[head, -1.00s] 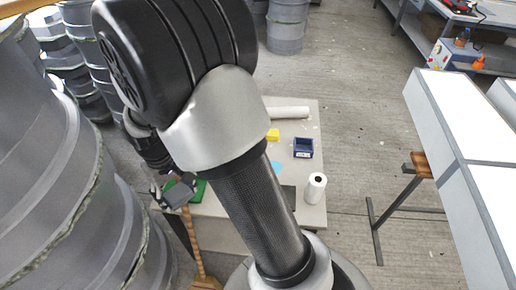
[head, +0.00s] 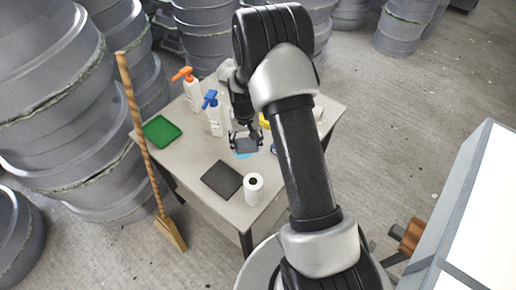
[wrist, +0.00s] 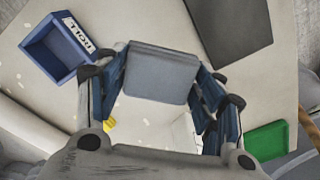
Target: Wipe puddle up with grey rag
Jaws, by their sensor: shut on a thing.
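The grey rag (head: 246,146) is a folded, flat pad. My gripper (head: 245,139) is shut on it and holds it over the middle of the table. In the wrist view the rag (wrist: 163,75) sits between the fingers of my gripper (wrist: 160,88). The puddle (head: 240,155) is a light blue patch on the tabletop, showing just below the rag's near edge. The rag hides part of it, and I cannot tell if the two touch. I cannot make out the puddle in the wrist view.
On the table (head: 193,148) are a dark mat (head: 222,180), a white paper roll (head: 253,188), a green tray (head: 161,131) and orange-topped (head: 191,92) and blue-topped (head: 213,115) bottles. A blue bin (wrist: 62,48) shows in the wrist view. A broom (head: 147,150) stands at the table's left.

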